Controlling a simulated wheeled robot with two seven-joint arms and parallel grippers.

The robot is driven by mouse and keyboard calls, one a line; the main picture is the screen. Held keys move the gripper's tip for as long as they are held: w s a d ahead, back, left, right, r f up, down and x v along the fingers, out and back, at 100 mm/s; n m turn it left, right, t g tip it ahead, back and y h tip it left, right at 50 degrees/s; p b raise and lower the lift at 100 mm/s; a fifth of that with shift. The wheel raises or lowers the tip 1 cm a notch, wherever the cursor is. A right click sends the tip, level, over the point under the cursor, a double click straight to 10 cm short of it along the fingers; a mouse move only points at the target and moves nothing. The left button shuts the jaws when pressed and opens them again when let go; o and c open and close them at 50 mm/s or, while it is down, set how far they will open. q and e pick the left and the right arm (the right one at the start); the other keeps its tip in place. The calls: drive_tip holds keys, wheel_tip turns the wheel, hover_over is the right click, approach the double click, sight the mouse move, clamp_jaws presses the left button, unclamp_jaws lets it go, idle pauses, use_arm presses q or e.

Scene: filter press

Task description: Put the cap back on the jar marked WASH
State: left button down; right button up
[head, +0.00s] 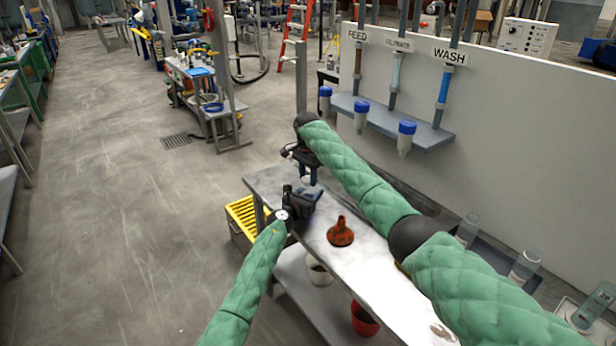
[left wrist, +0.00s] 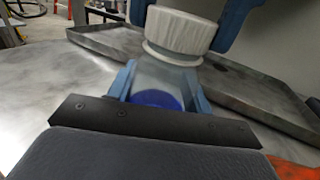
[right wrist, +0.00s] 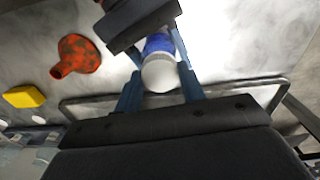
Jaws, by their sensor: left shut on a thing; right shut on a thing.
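My left gripper (head: 304,198) is shut on a clear jar with blue in its lower part. The jar's body (left wrist: 158,76) shows between the blue fingers in the left wrist view; no marking on it can be read. My right gripper (head: 306,168) is shut on a ribbed white cap (left wrist: 182,30), straight above the jar's mouth. In the right wrist view the cap (right wrist: 160,74) sits between the fingers, with the jar's blue part (right wrist: 158,43) behind it. The cap is at the jar's neck; I cannot tell whether it is seated or turned on.
An orange funnel (head: 341,234) stands on the metal bench (head: 385,285). A yellow sponge (right wrist: 24,96) and a shallow metal tray (right wrist: 90,104) are nearby. A shelf (head: 430,135) with blue-topped vessels is behind, below the WASH sign (head: 449,56). Clear jars (head: 525,265) stand at right.

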drive_tip(key=m, duration=0.6)
drive_tip(key=shift+a+m, duration=0.1)
drive_tip(key=shift+m, duration=0.3)
drive_tip(key=m, duration=0.6)
drive_tip(key=shift+w+m, duration=0.1)
drive_tip(key=shift+m, duration=0.2)
drive_tip(key=m, duration=0.8)
drive_tip(key=shift+w+r, duration=0.15)
drive_tip(key=shift+r, duration=0.1)
drive_tip(key=shift+d+f+m, duration=0.15)
drive_tip(key=shift+d+m, duration=0.05)
drive_tip(key=shift+m, duration=0.8)
drive_tip(key=o, duration=0.9)
drive_tip(key=shift+o, duration=0.2)
